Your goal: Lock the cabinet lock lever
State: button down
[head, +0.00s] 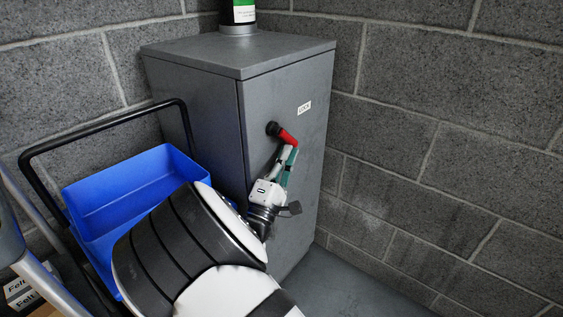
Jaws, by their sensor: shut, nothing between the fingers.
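The grey cabinet (282,95) stands upright in the corner, its door facing right. The lock lever (286,136) has a black round hub on the door and a red handle slanting down to the right. A small white label (304,107) is on the door above and right of the lever. My gripper (291,149) is shut and empty. Its fingertips are at the lower end of the red handle, pointing up at it. They look very close to it; whether they touch I cannot tell. My arm covers the lower left part of the door.
A blue bin (125,190) in a black-handled frame (105,128) stands left of the cabinet, close to my arm. Block walls (450,110) close off the right and back. Boxes (22,292) sit at lower left.

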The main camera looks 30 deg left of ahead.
jog(key=shift+d+p+x, duration=0.15)
jog(key=shift+p+x, duration=0.3)
jog(key=shift+x, duration=0.3)
jog(key=shift+d+p+x, duration=0.15)
jog(key=shift+p+x, duration=0.3)
jog(key=shift+x, duration=0.3)
jog(key=shift+r+p+x, duration=0.2)
jog(key=shift+p+x, duration=0.6)
jog(key=shift+x, duration=0.45)
jog(key=shift+d, duration=0.25)
jog(key=shift+s, duration=0.1)
jog(key=v, duration=1.1)
jog(key=shift+s+f, duration=0.2)
jog(key=shift+s, duration=0.15)
